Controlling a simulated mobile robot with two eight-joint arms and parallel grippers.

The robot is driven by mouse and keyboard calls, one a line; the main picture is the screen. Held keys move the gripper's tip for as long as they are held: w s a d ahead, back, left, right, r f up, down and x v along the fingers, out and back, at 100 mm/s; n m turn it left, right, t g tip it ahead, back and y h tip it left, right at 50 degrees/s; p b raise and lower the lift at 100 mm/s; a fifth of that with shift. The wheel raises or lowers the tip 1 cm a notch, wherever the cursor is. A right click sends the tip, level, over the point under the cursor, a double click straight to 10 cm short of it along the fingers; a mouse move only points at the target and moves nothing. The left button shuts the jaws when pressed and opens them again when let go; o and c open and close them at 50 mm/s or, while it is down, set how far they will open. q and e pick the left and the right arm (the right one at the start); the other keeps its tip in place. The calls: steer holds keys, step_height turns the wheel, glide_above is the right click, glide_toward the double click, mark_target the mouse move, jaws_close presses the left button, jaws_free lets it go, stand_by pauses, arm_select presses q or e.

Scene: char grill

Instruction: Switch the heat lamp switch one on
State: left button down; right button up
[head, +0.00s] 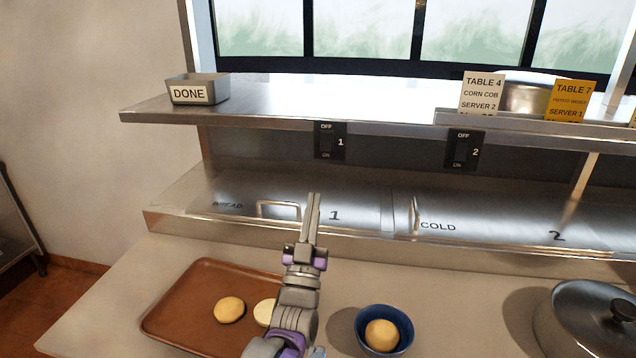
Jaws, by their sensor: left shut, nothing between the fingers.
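Heat lamp switch one (329,142) is a black plate under the upper shelf's front edge, marked OFF above, ON below, with a 1 beside it. Which way its rocker is set is too small to tell. A like switch marked 2 (463,150) is to its right. My left gripper (314,197) is shut and empty, fingers pointing up. In the picture it is below switch one and apart from it, in front of the lower counter lids. My right gripper is not in view.
The steel upper shelf (290,101) holds a DONE bin (196,89) and order tickets (482,92). Below are a brown tray (182,304) with buns, a blue bowl (365,318) with a bun, and a lidded pot (575,325).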

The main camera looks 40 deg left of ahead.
mark_target(325, 148)
arm_select(q)
steer(key=x, duration=0.3)
steer(key=f+x, duration=0.1)
steer(key=x, duration=0.3)
steer(key=w+x, duration=0.1)
steer(key=x, duration=0.3)
steer(key=shift+w+a+f+p, duration=0.25)
steer(key=shift+a+p, duration=0.1)
steer(key=shift+p, duration=0.05)
steer(key=shift+w+a+f, duration=0.1)
steer(key=shift+w+a, duration=0.15)
steer(key=shift+w, duration=0.15)
steer(key=shift+w+a+f, duration=0.1)
steer(key=shift+w+a, duration=0.1)
steer(key=shift+w, duration=0.15)
steer(key=shift+s+d+f, duration=0.1)
